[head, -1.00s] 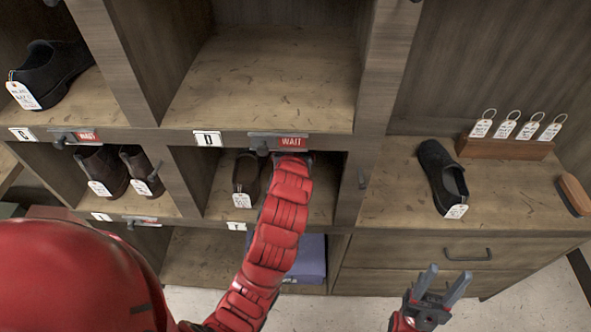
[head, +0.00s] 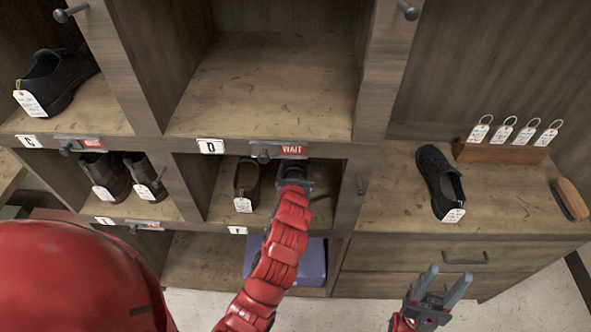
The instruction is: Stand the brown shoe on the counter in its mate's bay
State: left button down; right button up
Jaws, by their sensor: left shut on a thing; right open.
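A brown shoe (head: 247,180) with a white tag stands in the bay below the shelf marked D, towards its left side. My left gripper (head: 296,172) reaches into the same bay, to the right of that shoe. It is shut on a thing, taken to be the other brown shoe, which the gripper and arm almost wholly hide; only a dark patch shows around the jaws. I cannot tell whether it touches the bay floor. My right gripper (head: 438,293) is open and empty, low in front of the drawers.
A black tagged shoe (head: 439,181) stands on the counter (head: 390,215), with a tag rack (head: 500,152) and a brush (head: 570,199). Brown boots (head: 105,177) fill the bay to the left. A blue box (head: 312,262) lies below. Bay D (head: 265,95) is empty.

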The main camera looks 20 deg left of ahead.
pick_arm(q)
grip_release()
jog(key=shift+s, duration=0.1)
jog(key=b+v, duration=0.2)
jog(key=v, duration=0.5)
jog(key=shift+d+f, duration=0.1)
jog(key=p+v, duration=0.4)
jog(key=shift+r+p, duration=0.35)
jog(key=shift+s+p, duration=0.35)
jog(key=shift+p, duration=0.05)
